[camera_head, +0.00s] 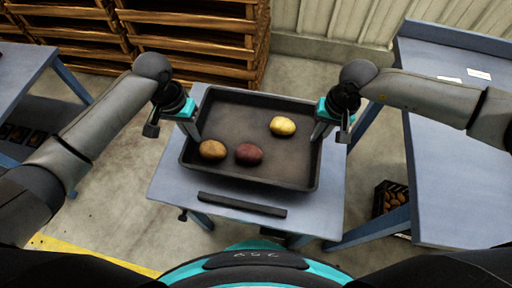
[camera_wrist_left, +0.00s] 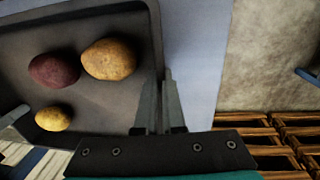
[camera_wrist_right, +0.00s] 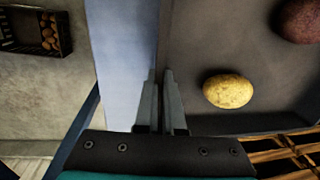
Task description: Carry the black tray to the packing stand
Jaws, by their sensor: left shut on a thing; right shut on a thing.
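The black tray (camera_head: 225,110) is over a small blue-grey stand (camera_head: 170,190) in front of me; whether it touches the stand top I cannot tell. It holds a yellow potato (camera_head: 283,126), a brown potato (camera_head: 212,149) and a dark red potato (camera_head: 248,154). My left gripper (camera_head: 197,138) is shut on the tray's left wall, which also shows in the left wrist view (camera_wrist_left: 156,40). My right gripper (camera_head: 318,135) is shut on the right wall, which also shows in the right wrist view (camera_wrist_right: 163,40).
A long blue-grey table (camera_head: 460,170) stands at the right, with labels on it. Another table (camera_head: 20,75) is at the left. Wooden crates (camera_head: 205,45) are stacked behind. A dark crate of potatoes (camera_head: 390,198) is low at the right. A black bar (camera_head: 242,204) lies along the stand's near edge.

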